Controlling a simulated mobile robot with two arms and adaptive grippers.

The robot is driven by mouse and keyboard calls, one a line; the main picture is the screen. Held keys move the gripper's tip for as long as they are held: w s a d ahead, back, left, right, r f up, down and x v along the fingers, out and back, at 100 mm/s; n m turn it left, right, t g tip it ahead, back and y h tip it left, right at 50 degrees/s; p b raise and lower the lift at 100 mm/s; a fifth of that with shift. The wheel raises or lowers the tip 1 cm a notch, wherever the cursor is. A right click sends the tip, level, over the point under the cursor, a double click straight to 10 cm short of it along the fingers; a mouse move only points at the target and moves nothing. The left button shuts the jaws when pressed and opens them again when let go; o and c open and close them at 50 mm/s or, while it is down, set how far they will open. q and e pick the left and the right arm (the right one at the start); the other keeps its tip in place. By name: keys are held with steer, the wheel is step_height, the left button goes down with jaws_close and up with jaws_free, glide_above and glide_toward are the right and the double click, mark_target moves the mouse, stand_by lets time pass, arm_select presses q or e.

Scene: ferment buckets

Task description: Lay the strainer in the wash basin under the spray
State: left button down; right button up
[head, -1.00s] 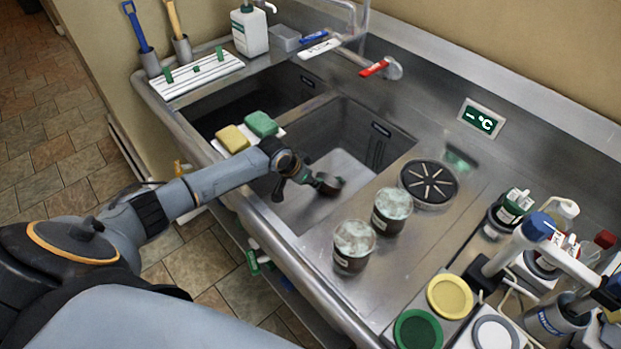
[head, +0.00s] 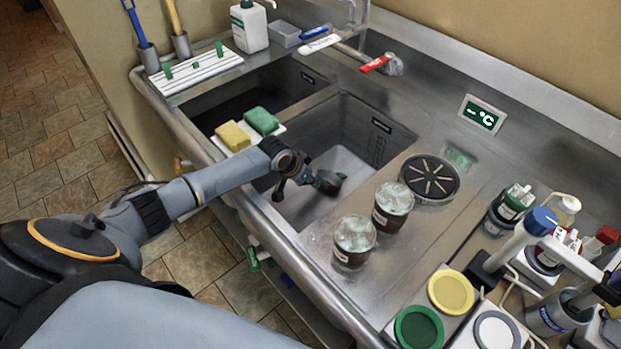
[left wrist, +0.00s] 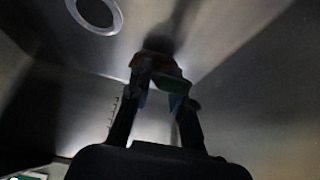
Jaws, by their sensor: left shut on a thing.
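My left gripper (head: 312,180) is low inside the right-hand sink basin (head: 352,128). It is shut on a small dark thing (head: 329,182) with a greenish part, probably the strainer; its shape is mostly hidden. In the left wrist view the fingers (left wrist: 162,88) close on this thing (left wrist: 165,78), which shows orange and green parts near the metal basin floor. I cannot tell whether it touches the floor. A round drain (left wrist: 95,12) shows at the upper left there. No water spray is visible. My right gripper is not in view.
A darker basin (head: 285,78) lies to the left. Two frosted cups (head: 354,242) and a slotted black disc (head: 430,179) stand on the right counter. The red-handled tap (head: 377,64) is behind.

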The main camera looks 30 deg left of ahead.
arm_select(q)
steer(key=shift+f, duration=0.25)
steer(key=c, duration=1.1)
jaws_free()
steer(key=shift+o, duration=0.3)
steer(key=o, duration=0.9)
steer(key=shift+r, duration=0.1)
steer(key=r+p, duration=0.3)
steer(key=s+r+p, duration=0.1)
steer(key=r+p, duration=0.2)
steer(key=p, duration=0.1)
steer(key=s+a+r+p, duration=0.1)
steer(key=r+p, duration=0.2)
steer(key=p, duration=0.1)
steer(key=shift+s+r, duration=0.15)
steer(key=shift+r, duration=0.05)
